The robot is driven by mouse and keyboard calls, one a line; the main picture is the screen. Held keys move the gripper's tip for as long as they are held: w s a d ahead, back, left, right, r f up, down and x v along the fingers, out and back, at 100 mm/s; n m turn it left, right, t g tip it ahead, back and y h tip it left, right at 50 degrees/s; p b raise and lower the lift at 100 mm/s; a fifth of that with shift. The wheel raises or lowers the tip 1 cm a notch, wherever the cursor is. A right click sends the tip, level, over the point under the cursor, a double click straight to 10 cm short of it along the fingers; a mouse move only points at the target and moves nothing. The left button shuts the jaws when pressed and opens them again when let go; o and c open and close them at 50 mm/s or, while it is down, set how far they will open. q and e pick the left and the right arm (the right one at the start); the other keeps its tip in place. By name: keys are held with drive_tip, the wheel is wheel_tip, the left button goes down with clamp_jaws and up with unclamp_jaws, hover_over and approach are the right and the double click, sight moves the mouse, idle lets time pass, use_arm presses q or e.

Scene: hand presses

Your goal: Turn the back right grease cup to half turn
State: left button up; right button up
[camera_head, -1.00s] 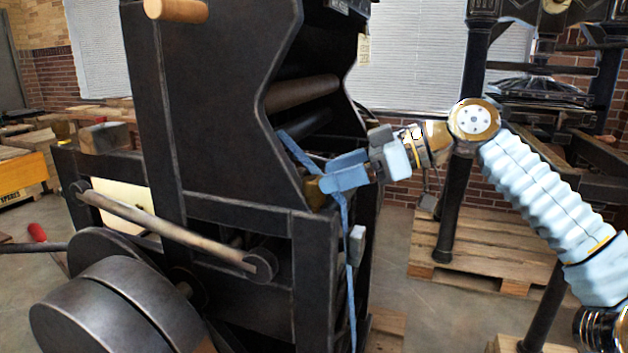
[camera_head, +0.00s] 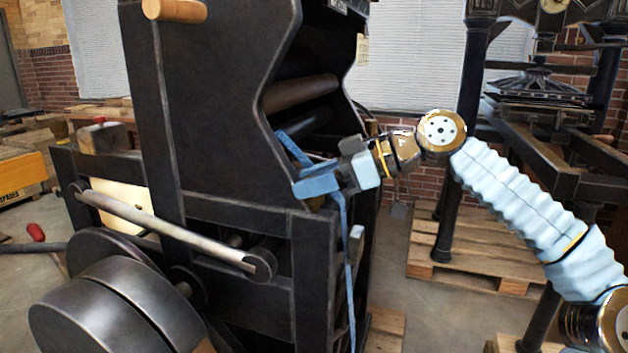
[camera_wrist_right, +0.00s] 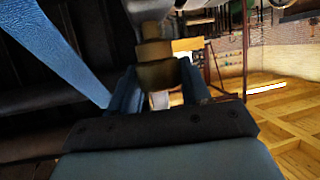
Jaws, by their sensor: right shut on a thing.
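My right gripper (camera_head: 312,184) reaches in from the right to the side frame of the black press (camera_head: 225,120). Its blue fingers sit at the frame's right edge, below the curved cut-out. In the right wrist view, a stepped brass grease cup (camera_wrist_right: 155,73) stands between the two fingers (camera_wrist_right: 160,98), which are shut on it. In the head view, the fingers hide most of the cup. Its turn angle cannot be read. My left gripper is in neither view.
A blue strap (camera_head: 346,270) hangs close beside the right gripper and crosses the upper left of the wrist view (camera_wrist_right: 62,50). Rollers (camera_head: 300,93) lie inside the press. A second press (camera_head: 457,185) stands on a pallet (camera_head: 470,280) at the right. Bare floor lies between.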

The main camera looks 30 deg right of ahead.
drive_tip(key=shift+d+f+m+t+h+b, duration=0.1)
drive_tip(key=shift+f+m+t+h+b, duration=0.2)
drive_tip(key=shift+m+t+h+b, duration=1.1)
drive_tip(key=shift+r+b, duration=0.3)
drive_tip(key=shift+b, duration=0.6)
drive_tip(key=o, duration=1)
drive_tip(key=shift+c, duration=0.2)
drive_tip(key=shift+s, duration=0.1)
drive_tip(key=v, duration=1.3)
drive_tip(key=shift+d+r, duration=0.15)
drive_tip(key=shift+r, duration=0.2)
drive_tip(key=shift+s, duration=0.1)
